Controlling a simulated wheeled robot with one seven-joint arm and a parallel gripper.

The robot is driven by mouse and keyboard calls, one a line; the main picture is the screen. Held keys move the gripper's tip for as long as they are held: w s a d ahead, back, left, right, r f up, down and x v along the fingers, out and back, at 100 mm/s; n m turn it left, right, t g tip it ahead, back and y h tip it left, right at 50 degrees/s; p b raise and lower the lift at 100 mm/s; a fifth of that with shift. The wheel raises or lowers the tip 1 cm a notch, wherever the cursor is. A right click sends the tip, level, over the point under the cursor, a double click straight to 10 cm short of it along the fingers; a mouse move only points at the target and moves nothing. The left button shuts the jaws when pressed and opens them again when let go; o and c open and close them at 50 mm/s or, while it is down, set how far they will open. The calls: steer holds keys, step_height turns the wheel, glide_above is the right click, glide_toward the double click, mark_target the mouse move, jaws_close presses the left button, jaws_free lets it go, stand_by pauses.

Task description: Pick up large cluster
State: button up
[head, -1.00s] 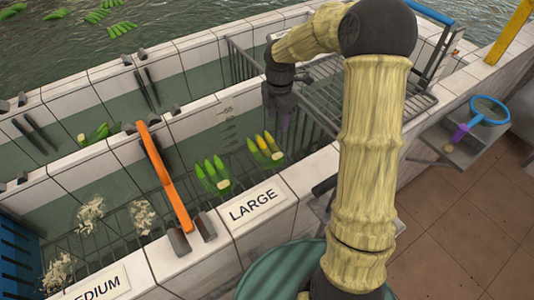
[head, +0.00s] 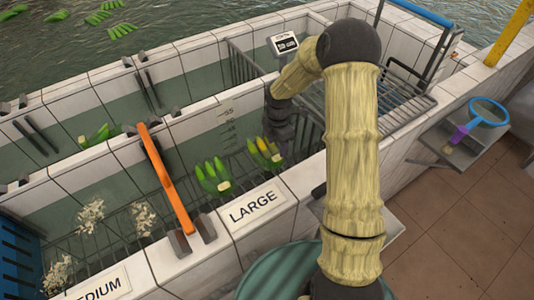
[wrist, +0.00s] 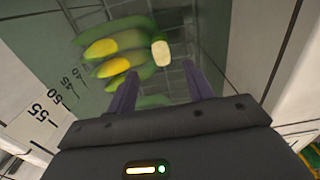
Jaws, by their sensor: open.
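Two banana clusters sit on the wire rack in the bay behind the LARGE sign. One cluster, green with yellow (head: 264,152), is on the right; a green cluster (head: 212,178) is on the left. My gripper (wrist: 162,88) is open and empty. In the head view it is beside the green-and-yellow cluster, and the arm partly hides its fingers. In the wrist view that cluster (wrist: 108,58) is blurred ahead of the fingers, with its pale cut crown (wrist: 161,53) almost between the fingertips' lines. I cannot tell whether the fingers touch it.
The LARGE sign (head: 253,206) is on the front tiled ledge. An orange bar (head: 165,178) spans the wall to the left. White flower clumps (head: 142,218) lie in the medium bay. A tiled wall (wrist: 265,40) is close right of the gripper. A wire rack stands at right.

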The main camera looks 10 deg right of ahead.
mark_target(277, 158)
steer(key=shift+f, duration=0.55)
steer(key=shift+s+d+f+p, duration=0.1)
steer(key=shift+f+p, duration=0.15)
steer(key=shift+f, duration=1.05)
steer(key=shift+d+f+p, duration=0.1)
steer(key=shift+f+p, duration=0.1)
steer(key=shift+f, duration=1.1)
steer(key=c, duration=1)
steer(key=shift+r, duration=0.1)
jaws_close()
